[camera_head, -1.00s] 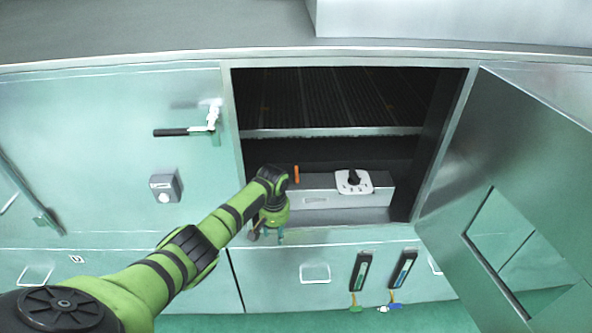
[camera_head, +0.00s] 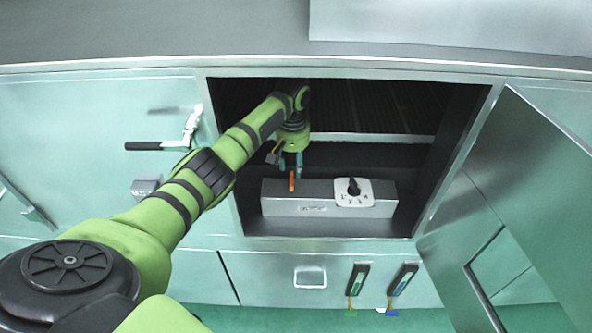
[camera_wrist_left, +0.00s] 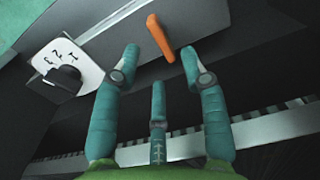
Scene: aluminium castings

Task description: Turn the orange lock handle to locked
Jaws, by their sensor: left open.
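My left gripper (camera_head: 292,172) reaches into the cabinet from above the box, just over the handle. In the left wrist view my left gripper (camera_wrist_left: 160,62) is open, with its teal fingers spread and nothing between them. I cannot tell whether a finger touches the handle. My right gripper is not in view.
A white plate with a black rotary knob (camera_head: 353,187) sits on the box, right of the handle; the knob also shows in the wrist view (camera_wrist_left: 63,80). The cabinet door (camera_head: 520,190) stands open at right. A metal rack (camera_head: 370,138) crosses behind the box.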

